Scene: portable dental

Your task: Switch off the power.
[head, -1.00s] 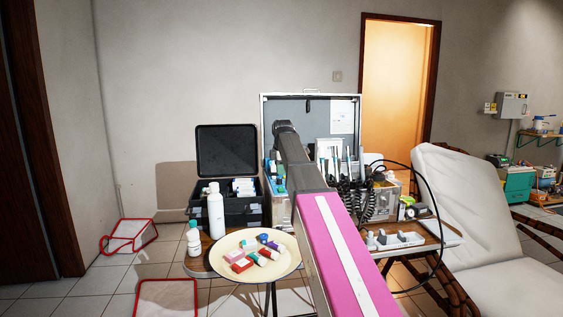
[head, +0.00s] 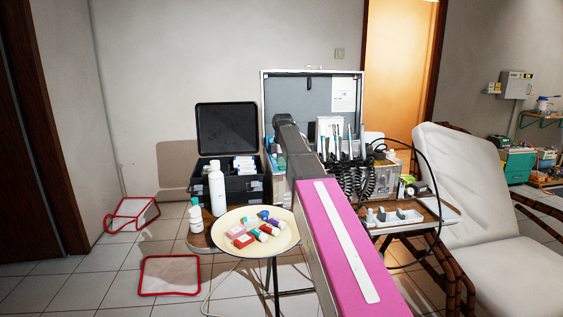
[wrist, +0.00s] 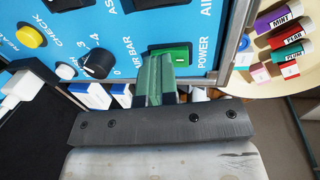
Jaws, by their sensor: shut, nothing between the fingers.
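The power switch (wrist: 180,54) is a green rocker in a dark frame, beside the word POWER on a blue panel (wrist: 135,20) in the wrist view. My gripper (wrist: 160,60) is shut and empty. Its greenish fingers are at the left and lower part of the switch and cover some of it; I cannot tell whether they touch it. The rocker's position is not clear. In the head view, the panel belongs to the dental unit in an open silver case (head: 283,80); my arm hides the switch and fingers there.
A cream tray (head: 228,217) with small coloured bottles stands left of my arm, and lies right of the panel in the wrist view. A white bottle (head: 217,190) and an open black case (head: 241,187) are behind it. Handpieces with coiled black cords (head: 360,180) are right.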

